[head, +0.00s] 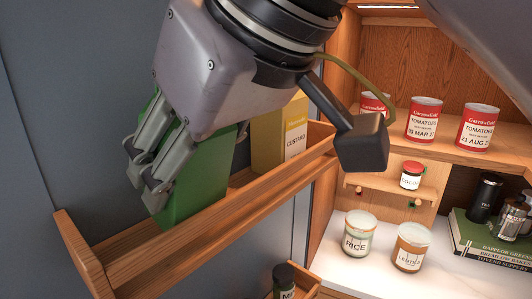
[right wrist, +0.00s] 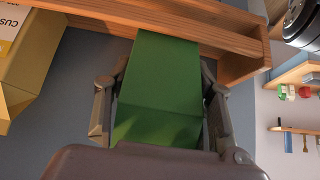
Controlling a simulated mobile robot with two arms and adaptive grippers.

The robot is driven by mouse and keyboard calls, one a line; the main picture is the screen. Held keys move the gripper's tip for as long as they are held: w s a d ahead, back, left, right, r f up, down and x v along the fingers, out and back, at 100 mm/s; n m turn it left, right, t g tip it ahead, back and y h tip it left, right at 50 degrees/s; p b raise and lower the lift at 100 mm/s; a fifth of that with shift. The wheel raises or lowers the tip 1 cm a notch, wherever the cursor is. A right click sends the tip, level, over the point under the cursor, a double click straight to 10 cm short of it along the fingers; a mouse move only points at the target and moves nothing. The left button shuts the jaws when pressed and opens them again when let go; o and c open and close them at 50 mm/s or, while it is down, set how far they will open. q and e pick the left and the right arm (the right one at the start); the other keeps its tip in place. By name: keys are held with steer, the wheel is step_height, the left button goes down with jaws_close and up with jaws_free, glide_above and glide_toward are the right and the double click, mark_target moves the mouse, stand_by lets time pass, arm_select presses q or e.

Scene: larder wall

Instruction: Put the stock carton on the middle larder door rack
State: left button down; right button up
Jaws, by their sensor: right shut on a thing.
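The stock carton is a plain green box (head: 205,185), seen at the left of the head view. My right gripper (head: 152,180) is shut on it from above, with the fingers on its sides. In the right wrist view the green carton (right wrist: 160,85) lies between the two fingers (right wrist: 157,100). The carton's lower end is at the wooden door rack (head: 190,240), by its front rail. I cannot tell whether it rests on the rack floor. My left gripper is not in view.
A yellow custard carton (head: 270,145) stands in the same rack, to the right of the green one. The rack's left end is empty. Tomato tins (head: 424,120) stand on a larder shelf. Rice (head: 358,235) and lentil jars (head: 411,247) stand on the white counter. A dark-lidded jar (head: 284,278) sits lower down.

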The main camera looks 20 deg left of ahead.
steer(key=h+p, duration=0.1)
steer(key=a+r+h+p, duration=0.1)
steer(key=a+g+h+p, duration=0.1)
steer(key=p, duration=0.1)
steer(key=shift+w+a+r, duration=0.15)
steer(key=shift+w+a, duration=0.05)
steer(key=shift+w, duration=0.1)
step_height(320, 180, down, 2)
steer(key=shift+f, duration=0.1)
steer(key=shift+d, duration=0.3)
steer(key=o, duration=1.2)
steer(key=shift+a+f, duration=0.15)
steer(key=shift+f, duration=0.05)
steer(key=o, duration=0.5)
steer(key=shift+c, duration=0.2)
steer(key=shift+r, duration=0.1)
steer(key=b+v, duration=0.1)
steer(key=v, duration=1.1)
steer(key=shift+r, duration=0.15)
